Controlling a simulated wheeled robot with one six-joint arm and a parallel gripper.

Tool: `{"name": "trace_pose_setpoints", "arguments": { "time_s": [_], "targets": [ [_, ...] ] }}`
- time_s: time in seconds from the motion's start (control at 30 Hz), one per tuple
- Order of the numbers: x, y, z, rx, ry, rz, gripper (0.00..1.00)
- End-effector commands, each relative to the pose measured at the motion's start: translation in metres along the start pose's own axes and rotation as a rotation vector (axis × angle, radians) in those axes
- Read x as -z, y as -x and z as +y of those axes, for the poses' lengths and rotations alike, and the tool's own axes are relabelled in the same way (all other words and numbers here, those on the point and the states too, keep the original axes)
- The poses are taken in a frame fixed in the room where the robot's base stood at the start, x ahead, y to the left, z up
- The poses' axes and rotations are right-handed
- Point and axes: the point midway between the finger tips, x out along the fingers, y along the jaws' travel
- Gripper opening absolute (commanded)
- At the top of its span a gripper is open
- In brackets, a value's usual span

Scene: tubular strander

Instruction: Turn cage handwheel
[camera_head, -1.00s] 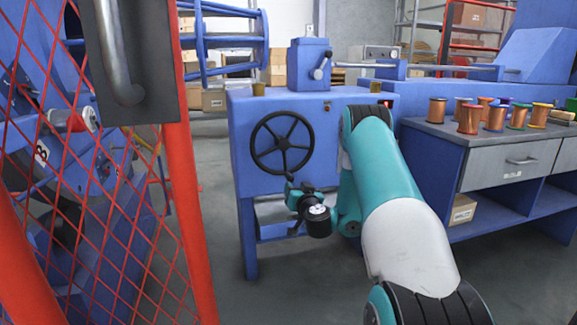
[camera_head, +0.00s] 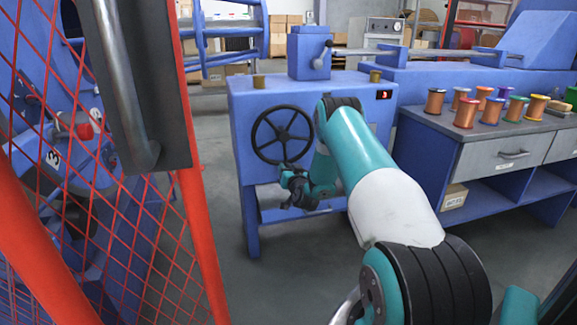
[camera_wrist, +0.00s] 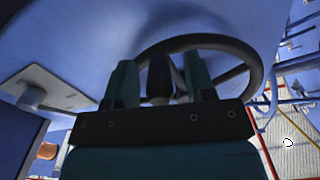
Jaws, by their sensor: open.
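The handwheel (camera_head: 254,137) is a dark spoked wheel on the front of a blue cabinet (camera_head: 246,100). It also shows in the wrist view, where its rim (camera_wrist: 225,42) arcs behind my fingers. My gripper (camera_head: 291,172) is at the wheel's lower edge in the head view. In the wrist view my gripper (camera_wrist: 160,76) is open, with one teal finger on each side of a dark upright grip (camera_wrist: 160,77) on the wheel. I cannot tell whether either finger touches the grip. My arm hides part of the cabinet front right of the wheel.
A red mesh gate (camera_head: 200,235) with a grey handle plate stands close at the left. A bench (camera_head: 430,130) with several copper and coloured spools is at the right. A small red display (camera_head: 384,95) is on the cabinet. Grey floor is clear below the wheel.

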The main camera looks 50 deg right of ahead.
Motion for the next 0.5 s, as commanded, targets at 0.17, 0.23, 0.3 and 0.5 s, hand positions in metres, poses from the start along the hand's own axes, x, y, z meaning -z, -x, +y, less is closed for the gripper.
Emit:
{"name": "trace_pose_setpoints", "arguments": {
  "time_s": [0.17,0.23,0.3,0.5],
  "targets": [
    [0.0013,-0.0095,0.0004,-0.003,-0.001,0.002,0.5],
    [0.0015,-0.011,0.0006,-0.004,-0.001,0.002,0.5],
    [0.0015,-0.0117,0.0007,-0.004,-0.002,0.002,0.5],
    [0.0014,-0.0116,0.0009,-0.005,-0.002,0.002,0.5]
  ]
}}
